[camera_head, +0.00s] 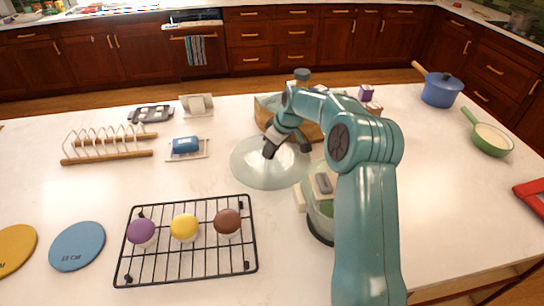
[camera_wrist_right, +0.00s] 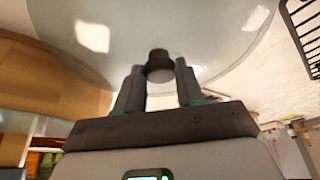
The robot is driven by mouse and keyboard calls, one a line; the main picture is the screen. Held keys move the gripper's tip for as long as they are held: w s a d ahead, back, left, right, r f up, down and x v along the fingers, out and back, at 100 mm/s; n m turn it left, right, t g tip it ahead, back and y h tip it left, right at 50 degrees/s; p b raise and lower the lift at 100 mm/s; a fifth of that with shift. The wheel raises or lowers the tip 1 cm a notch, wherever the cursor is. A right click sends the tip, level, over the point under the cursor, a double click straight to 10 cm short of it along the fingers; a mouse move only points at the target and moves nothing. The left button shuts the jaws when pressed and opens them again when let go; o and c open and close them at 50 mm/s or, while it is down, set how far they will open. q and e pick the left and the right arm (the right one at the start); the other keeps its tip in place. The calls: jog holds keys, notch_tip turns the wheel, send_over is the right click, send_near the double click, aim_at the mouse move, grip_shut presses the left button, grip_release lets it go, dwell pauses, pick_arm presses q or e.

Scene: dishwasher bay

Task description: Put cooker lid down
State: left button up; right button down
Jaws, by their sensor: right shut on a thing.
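The cooker lid (camera_head: 262,172) is a clear, round glass dome over the middle of the white counter in the head view. My right gripper (camera_head: 286,149) is at its top. In the right wrist view, the fingers (camera_wrist_right: 160,85) close around the lid's dark knob (camera_wrist_right: 159,62), and the glass (camera_wrist_right: 190,30) spreads beyond them. I cannot tell whether the lid's rim touches the counter. A pale green cooker (camera_head: 318,222) with a dark base stands just right of the lid, partly hidden by my right arm. My left gripper is out of view.
A black wire rack (camera_head: 187,270) with purple, yellow and brown rounded items is in front of the lid. A wooden box (camera_head: 264,112) is close behind it. A dish rack (camera_head: 107,155) and blue sponge (camera_head: 186,145) are left. A blue pot (camera_head: 441,91) and green pan (camera_head: 490,140) are right.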

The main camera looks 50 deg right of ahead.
aim_at(273, 156)
jog(key=shift+a+f, duration=0.25)
jog(key=shift+f, duration=1)
jog(key=shift+s+f, duration=0.2)
jog(key=shift+f, duration=0.05)
jog(key=shift+d+f, duration=0.15)
jog(key=shift+f, duration=0.1)
jog(key=c, duration=1)
grip_release()
jog(key=shift+w+f, duration=0.1)
jog(key=shift+w, duration=0.1)
jog(key=o, duration=0.3)
jog(key=shift+s, duration=0.2)
